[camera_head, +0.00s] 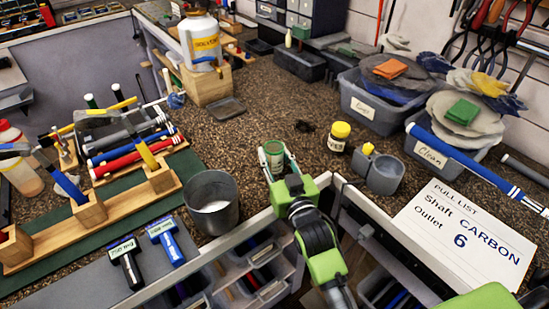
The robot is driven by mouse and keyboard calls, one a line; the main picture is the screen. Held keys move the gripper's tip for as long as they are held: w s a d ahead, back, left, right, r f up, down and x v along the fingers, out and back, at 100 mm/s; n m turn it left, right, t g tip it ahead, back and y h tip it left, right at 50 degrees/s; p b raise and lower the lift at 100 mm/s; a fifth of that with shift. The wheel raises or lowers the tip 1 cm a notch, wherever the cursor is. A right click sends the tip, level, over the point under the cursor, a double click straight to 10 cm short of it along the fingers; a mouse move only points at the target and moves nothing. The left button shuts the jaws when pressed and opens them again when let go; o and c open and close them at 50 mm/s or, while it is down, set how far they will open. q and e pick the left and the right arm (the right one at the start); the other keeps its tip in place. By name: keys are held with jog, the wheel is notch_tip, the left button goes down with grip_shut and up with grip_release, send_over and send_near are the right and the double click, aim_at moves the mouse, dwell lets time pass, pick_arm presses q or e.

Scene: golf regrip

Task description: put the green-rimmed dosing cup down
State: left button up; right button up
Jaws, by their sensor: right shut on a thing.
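The green-rimmed dosing cup (273,148) is upright between the fingers of my right gripper (275,163), near the front edge of the bench. The gripper is shut on it, one finger on each side. The fingers and green palm hide its lower part, so I cannot tell whether its base touches the bench. My left gripper is not in view.
A grey metal beaker (211,215) stands to the left of the cup. A yellow-capped bottle (339,137) and a grey container (384,174) stand to the right. A pull list card (465,235) lies front right.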

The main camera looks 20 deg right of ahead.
jog(key=shift+s+a, duration=0.1)
jog(key=shift+s+f, duration=0.1)
jog(key=shift+s, duration=0.05)
jog(key=o, duration=1.1)
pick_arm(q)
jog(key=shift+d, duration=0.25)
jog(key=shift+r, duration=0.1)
